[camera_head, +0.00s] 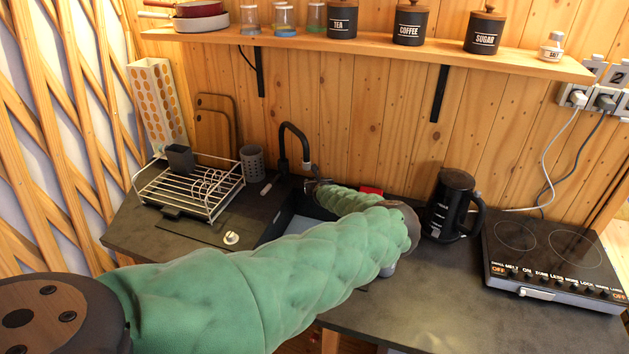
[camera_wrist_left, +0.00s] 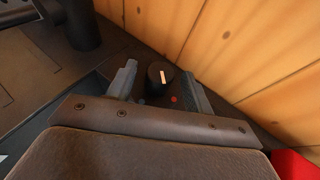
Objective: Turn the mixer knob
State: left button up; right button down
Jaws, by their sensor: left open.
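The mixer knob (camera_wrist_left: 160,76) is a short black cylinder with a pale mark on it, seen in the left wrist view. My left gripper (camera_wrist_left: 160,84) is open, with one finger on each side of the knob; I cannot tell whether either finger touches it. In the head view my left arm, in a green sleeve, reaches over the sink and bends back, with its gripper (camera_head: 313,184) close to the black faucet (camera_head: 294,132). The knob cannot be made out there. The faucet's base (camera_wrist_left: 80,25) stands at the upper left of the left wrist view. My right gripper is not in view.
The wooden wall (camera_wrist_left: 235,48) is close behind the knob. A red object (camera_head: 371,191) lies behind my forearm. A dish rack (camera_head: 190,190) stands left of the sink (camera_head: 300,226), a black kettle (camera_head: 452,205) and a hob (camera_head: 555,262) to the right. A shelf (camera_head: 380,52) runs above.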

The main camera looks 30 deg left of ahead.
pick_arm(q)
jog(key=shift+w+a+r, duration=0.1)
jog(key=shift+w+a, duration=0.25)
jog(key=shift+w+a+f+p, duration=0.3)
jog(key=shift+w+f, duration=0.05)
jog(key=shift+f, duration=0.1)
jog(key=shift+r, duration=0.1)
jog(key=shift+c, duration=0.2)
jog(key=c, duration=0.9)
